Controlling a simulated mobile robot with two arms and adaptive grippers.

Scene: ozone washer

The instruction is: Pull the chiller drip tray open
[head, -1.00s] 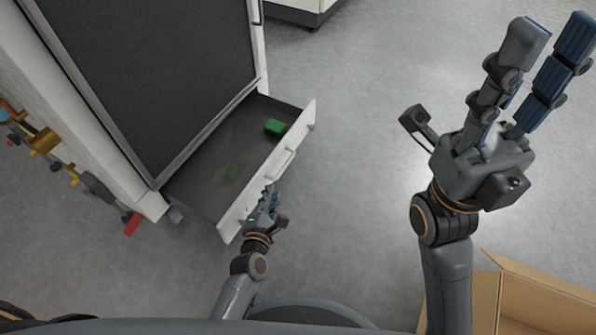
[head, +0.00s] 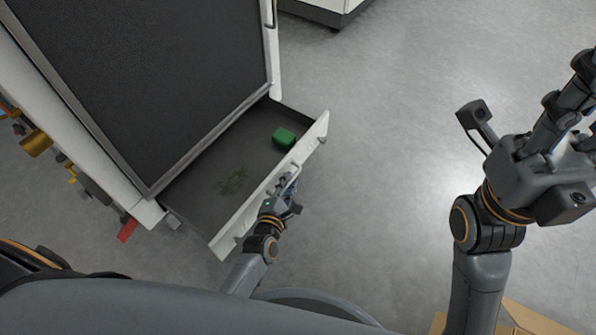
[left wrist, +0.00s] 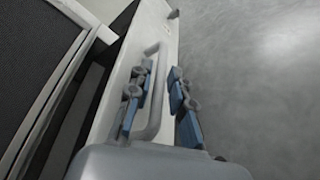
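The chiller drip tray (head: 200,205) is a dark, shallow drawer with a white front, standing pulled out from the base of the chiller cabinet (head: 150,75). My left gripper (head: 287,185) is at the handle on the tray's front. In the left wrist view, its blue-padded fingers (left wrist: 160,105) are apart, one on each side of the pale handle bar (left wrist: 154,115), with a gap showing beside the bar. My right gripper (head: 583,115) is raised at the right, fingers apart and partly cut off by the frame.
A cardboard box (head: 515,318) is at the bottom right on the floor. Coloured valves and fittings (head: 38,143) line the cabinet's left side. Another white unit (head: 325,10) stands at the top. The grey floor right of the tray is clear.

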